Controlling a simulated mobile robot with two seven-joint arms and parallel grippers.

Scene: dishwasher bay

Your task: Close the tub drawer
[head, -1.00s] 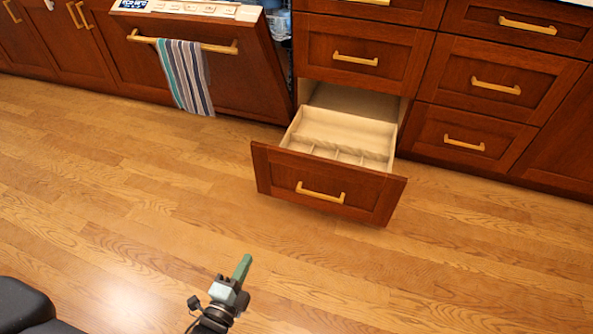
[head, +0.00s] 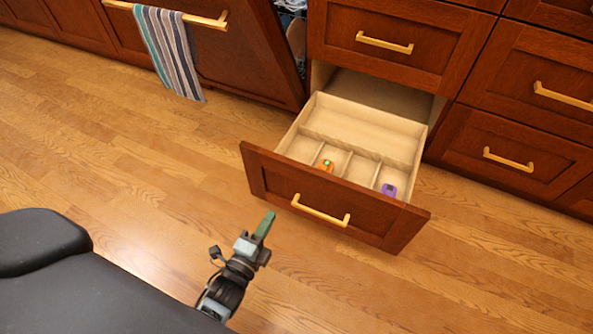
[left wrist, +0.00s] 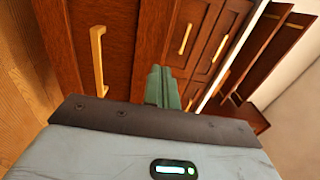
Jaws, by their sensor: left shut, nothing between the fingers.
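The tub drawer (head: 272,179) is the bottom drawer of its cabinet and stands pulled out, with a dark red wood front and a brass bar handle (head: 320,210). Its pale inside has dividers, with a small orange-and-green item (head: 326,166) and a purple item (head: 388,190) in the front compartments. My left gripper (head: 265,225) is shut and empty, just in front of the drawer front and left of the handle in the head view, seemingly not touching it. In the left wrist view, its green fingers (left wrist: 161,88) are together, with wooden fronts beyond. My right gripper is not in view.
A dishwasher door (head: 240,60) with a striped towel (head: 168,52) on its bar is left of the drawer, tilted slightly open. Shut drawers stand above (head: 385,42) and to the right (head: 508,160). The wooden floor before the drawer is clear.

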